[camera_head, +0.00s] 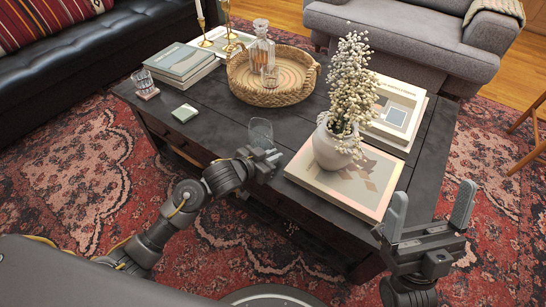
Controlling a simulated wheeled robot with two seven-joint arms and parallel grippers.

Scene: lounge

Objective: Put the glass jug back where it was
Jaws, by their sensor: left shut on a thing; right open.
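A clear glass vessel (261,130), which looks like the glass jug, shows at my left gripper (263,156) over the near side of the dark coffee table (215,128). My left gripper is shut on it, and the fingers hide its lower part. I cannot tell whether its base touches the table. My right gripper (430,205) is open and empty, fingers up, beyond the table's near right corner.
A white flower vase (332,147) stands on a book (350,187) to the right. A green coaster (185,113) lies left, with clear tabletop beside it.

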